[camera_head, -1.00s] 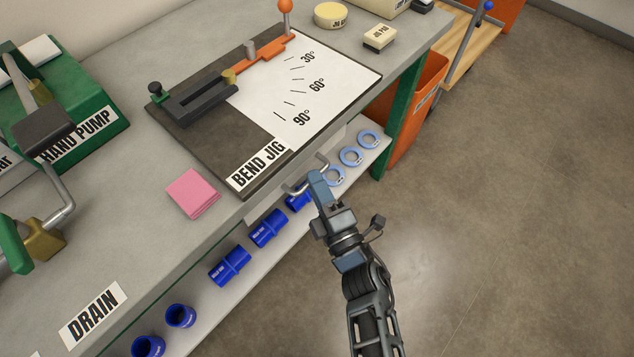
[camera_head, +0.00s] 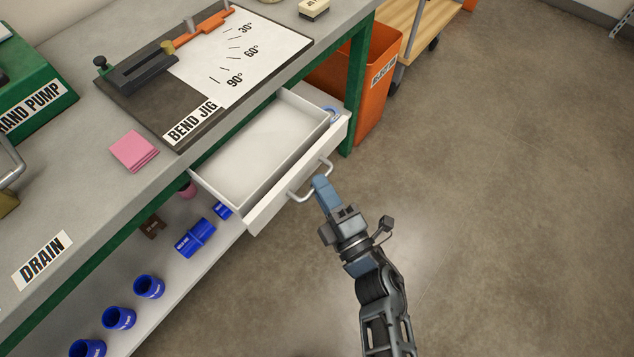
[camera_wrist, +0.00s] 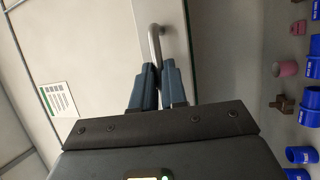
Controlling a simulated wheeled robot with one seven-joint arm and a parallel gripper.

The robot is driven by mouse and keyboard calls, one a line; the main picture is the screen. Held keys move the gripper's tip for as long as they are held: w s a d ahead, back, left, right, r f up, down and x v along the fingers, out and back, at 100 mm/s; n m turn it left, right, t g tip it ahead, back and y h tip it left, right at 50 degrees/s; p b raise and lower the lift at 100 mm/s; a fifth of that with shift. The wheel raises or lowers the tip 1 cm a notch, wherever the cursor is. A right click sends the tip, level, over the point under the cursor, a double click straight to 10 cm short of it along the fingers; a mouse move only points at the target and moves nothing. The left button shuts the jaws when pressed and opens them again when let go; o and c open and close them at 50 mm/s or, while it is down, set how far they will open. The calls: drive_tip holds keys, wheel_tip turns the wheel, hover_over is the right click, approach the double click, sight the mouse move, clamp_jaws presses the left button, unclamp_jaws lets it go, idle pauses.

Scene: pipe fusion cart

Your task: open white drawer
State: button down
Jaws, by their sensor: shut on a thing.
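The white drawer (camera_head: 254,222) is pulled well out from under the bench top in the head view, and its inside is empty. Its grey bar handle (camera_head: 311,182) is on the front panel. My gripper (camera_head: 321,186) is at the handle, in front of the drawer. In the wrist view, the two blue fingers of my gripper (camera_wrist: 158,84) are closed around the handle bar (camera_wrist: 155,45). The drawer front (camera_wrist: 176,25) shows beside them. The exact contact is partly hidden by the fingers.
The bench top holds a bend jig board (camera_head: 150,113), a pink pad (camera_head: 134,151) and a green hand pump (camera_head: 30,95). Blue couplings (camera_head: 195,238) sit on the lower shelf (camera_head: 185,290). Floor to the right is clear.

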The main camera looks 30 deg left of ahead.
drive_tip(key=shift+d, duration=0.6)
drive_tip(key=c, duration=1.2)
unclamp_jaws()
drive_tip(key=shift+o, duration=0.2)
drive_tip(key=v, duration=0.7)
drive_tip(key=shift+s+d, duration=0.25)
drive_tip(key=shift+d, duration=0.05)
drive_tip(key=shift+f, duration=0.1)
